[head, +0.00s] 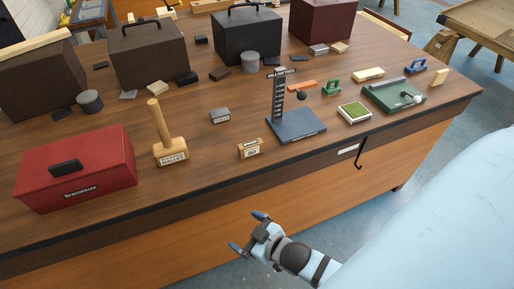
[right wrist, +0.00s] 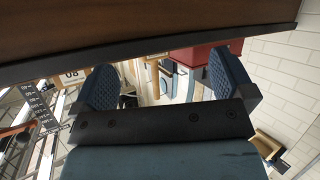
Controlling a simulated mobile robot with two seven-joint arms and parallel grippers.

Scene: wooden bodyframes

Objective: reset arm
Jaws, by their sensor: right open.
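My right gripper (head: 248,232) is in the lower middle of the head view, in front of the workbench's front side and below its top edge. Its two blue fingertips are apart, with nothing between them. In the right wrist view both padded fingers of the right gripper (right wrist: 160,88) show spread apart and empty, with the dark edge of a wooden surface above them. My left gripper is not seen in either view.
The wooden workbench (head: 200,200) holds a red toolbox (head: 75,172), a mallet (head: 168,140), a blue stand (head: 297,124), a green tray (head: 393,95) and several dark boxes. A black hook (head: 360,153) hangs at the front edge. Floor (head: 385,215) shows right of the gripper.

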